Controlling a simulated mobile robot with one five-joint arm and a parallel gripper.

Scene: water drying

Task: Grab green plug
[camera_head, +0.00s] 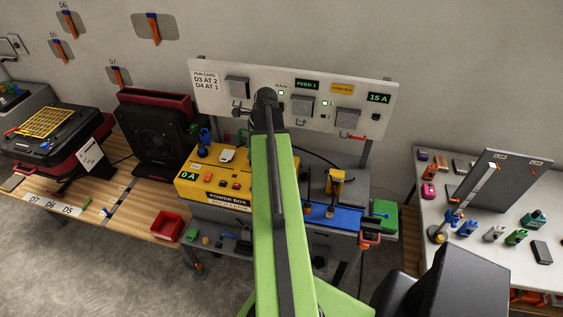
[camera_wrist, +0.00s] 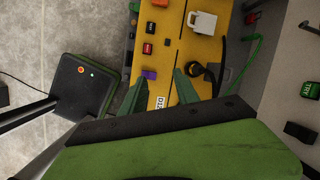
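No plug is clearly recognisable as the green plug. A green cable (camera_wrist: 252,58) runs beside the yellow power box in the wrist view; its ends are unclear. A small green piece (camera_head: 516,237) stands among several coloured pieces on the right table. A purple piece (camera_wrist: 149,74) and a black plug-like part (camera_wrist: 195,68) lie near the fingertips. In the head view my green arm hides the gripper and part of the box.
A panel with displays (camera_head: 215,100) stands behind the power box. A blue strip (camera_head: 335,217) and a green block (camera_head: 384,218) are right of my arm. A red bin (camera_head: 166,227) sits on the left wooden bench. A grey upright board (camera_head: 505,185) stands on the right table.

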